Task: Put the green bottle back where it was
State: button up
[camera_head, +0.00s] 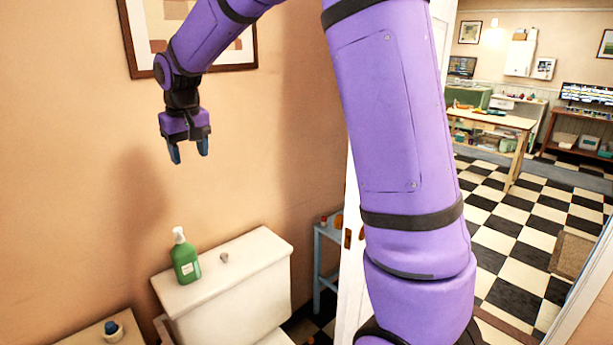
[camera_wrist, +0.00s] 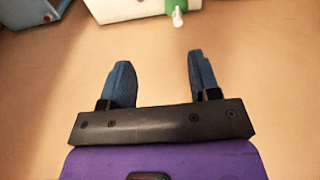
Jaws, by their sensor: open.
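The green bottle (camera_head: 186,259) has a white pump top and a pale label. It stands upright on the left part of the white toilet tank lid (camera_head: 238,267), near the wall. My gripper (camera_head: 188,155) is open and empty, well above the bottle and apart from it, with its blue fingers pointing down. In the wrist view my gripper (camera_wrist: 158,80) shows two parted fingers with nothing between them. The bottle (camera_wrist: 175,5) is partly cut off at the top edge there, with its white pump toward the fingers.
A wooden surface (camera_head: 85,335) at the lower left holds a small blue-capped item (camera_head: 113,330). A blue-grey shelf (camera_head: 326,262) with small items stands right of the tank. A framed picture (camera_head: 236,45) hangs behind my arm. The tank lid right of the bottle has free room around a small knob (camera_head: 224,257).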

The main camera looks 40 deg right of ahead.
jog(key=s+d+r, duration=0.2)
jog(key=s+r, duration=0.3)
jog(key=s, duration=0.5)
jog(key=s+d+t, duration=0.2)
jog(key=s+t, duration=0.1)
jog(key=s, duration=2.2)
jog(key=shift+f, duration=0.4)
